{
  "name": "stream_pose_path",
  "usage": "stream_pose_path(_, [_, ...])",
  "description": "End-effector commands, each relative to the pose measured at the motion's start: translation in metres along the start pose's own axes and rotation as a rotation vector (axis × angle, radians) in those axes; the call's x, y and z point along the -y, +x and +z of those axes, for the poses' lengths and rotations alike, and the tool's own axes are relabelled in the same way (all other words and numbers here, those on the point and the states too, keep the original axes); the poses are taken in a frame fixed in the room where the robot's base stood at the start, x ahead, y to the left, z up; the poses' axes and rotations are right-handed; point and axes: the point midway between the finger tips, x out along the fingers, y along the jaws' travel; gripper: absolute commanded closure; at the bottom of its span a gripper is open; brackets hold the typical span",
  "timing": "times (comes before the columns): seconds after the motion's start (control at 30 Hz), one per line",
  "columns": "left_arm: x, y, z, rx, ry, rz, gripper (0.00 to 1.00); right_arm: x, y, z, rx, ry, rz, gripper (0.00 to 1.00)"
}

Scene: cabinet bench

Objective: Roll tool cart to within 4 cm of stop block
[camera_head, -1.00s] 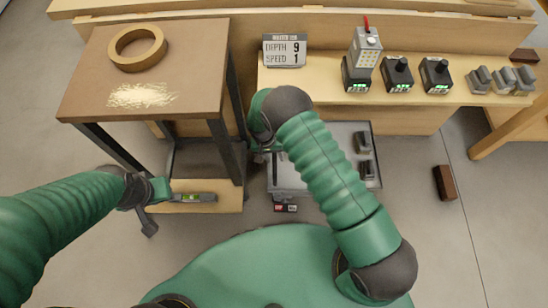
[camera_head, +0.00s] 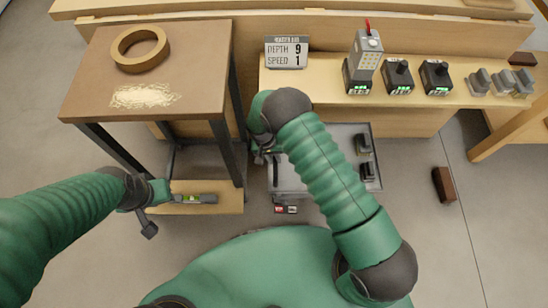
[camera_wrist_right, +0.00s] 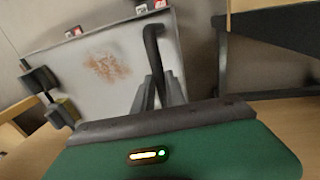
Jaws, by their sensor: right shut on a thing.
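The grey tool cart (camera_head: 289,178) stands on the floor, partly hidden under my right arm. In the right wrist view its flat top (camera_wrist_right: 105,72) has a rusty stain. My right gripper (camera_head: 264,153) is at the cart's left side. In the wrist view its fingers (camera_wrist_right: 159,88) are closed around the cart's dark bent handle (camera_wrist_right: 153,45). A dark brown block, apparently the stop block (camera_head: 444,184), lies on the floor to the right, clearly apart from the cart. My left gripper (camera_head: 156,203) is by the low wooden shelf; its jaw opening is unclear.
A brown-topped table (camera_head: 185,60) with a tape ring (camera_head: 140,62) stands left of the cart. A spirit level (camera_head: 195,198) lies on its low shelf. A wooden bench (camera_head: 320,86) with several devices runs behind. Floor between cart and block looks clear.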

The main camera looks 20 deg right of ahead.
Motion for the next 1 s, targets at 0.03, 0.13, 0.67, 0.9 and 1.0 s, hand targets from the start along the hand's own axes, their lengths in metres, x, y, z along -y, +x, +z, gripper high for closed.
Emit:
stream_pose_path(0.03, [0.0,0.0001,0.0,0.0,0.0,0.0,0.71,0.0007,0.0,-0.0005,-0.002,0.0,-0.002,1.0])
stream_pose_path(0.13, [0.0,0.0001,0.0,0.0,0.0,0.0,0.71,0.0008,-0.0001,-0.0005,-0.002,0.0,-0.002,1.0])
stream_pose_path(0.67, [0.0,0.0001,0.0,0.0,0.0,0.0,0.71,0.001,-0.0002,-0.0008,-0.003,0.0,-0.003,1.0])
stream_pose_path(0.9, [0.0,-0.0003,-0.0001,0.0,0.0,0.0,0.71,0.0002,-0.0003,-0.0009,-0.003,0.0,-0.003,1.0])
stream_pose_path(1.0, [0.0,-0.0023,-0.0005,0.0,0.0,0.0,0.71,-0.004,-0.0001,-0.001,-0.003,0.0,-0.002,1.0])
